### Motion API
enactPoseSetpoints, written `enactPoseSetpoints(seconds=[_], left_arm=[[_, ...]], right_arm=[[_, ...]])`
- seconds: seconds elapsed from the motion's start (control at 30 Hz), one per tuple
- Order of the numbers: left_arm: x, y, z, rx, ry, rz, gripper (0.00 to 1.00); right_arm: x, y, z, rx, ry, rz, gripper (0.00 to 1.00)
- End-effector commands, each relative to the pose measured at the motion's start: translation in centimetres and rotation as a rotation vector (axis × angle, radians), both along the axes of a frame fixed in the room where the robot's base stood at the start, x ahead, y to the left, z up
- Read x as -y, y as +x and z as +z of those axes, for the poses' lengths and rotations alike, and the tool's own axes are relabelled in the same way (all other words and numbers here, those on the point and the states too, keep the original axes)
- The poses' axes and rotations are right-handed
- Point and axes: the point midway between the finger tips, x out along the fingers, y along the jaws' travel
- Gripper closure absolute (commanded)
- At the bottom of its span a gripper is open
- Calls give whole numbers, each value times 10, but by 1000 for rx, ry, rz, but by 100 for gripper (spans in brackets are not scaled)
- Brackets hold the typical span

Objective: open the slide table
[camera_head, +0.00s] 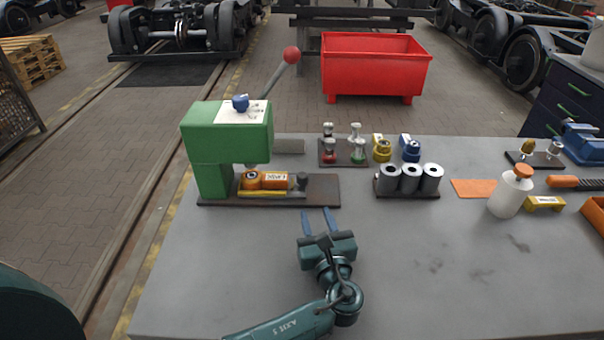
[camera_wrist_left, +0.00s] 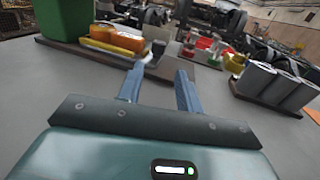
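The green press (camera_head: 228,140) stands on a dark base plate (camera_head: 322,190) at the back left of the grey table. Under its head is the yellow slide table (camera_head: 262,194), with an orange block (camera_head: 275,177) on it. My right gripper is out of view.
Grey rollers (camera_head: 410,180) stand in a holder to the right. Behind them are a dark tray (camera_head: 343,160) of small stamps and yellow and blue parts. A white bottle (camera_head: 509,193) stands further right. The press lever with its red ball (camera_head: 291,55) rises high. The front table is clear.

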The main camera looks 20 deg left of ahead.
Motion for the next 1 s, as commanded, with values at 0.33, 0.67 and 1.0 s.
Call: enactPoseSetpoints(seconds=[0.33,0.67,1.0], left_arm=[[-32,55,-4,3,1,4,64],[-57,102,-3,1,2,2,64],[-62,112,0,-1,0,0,64]], right_arm=[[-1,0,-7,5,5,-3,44],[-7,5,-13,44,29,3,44],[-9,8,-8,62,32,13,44]])
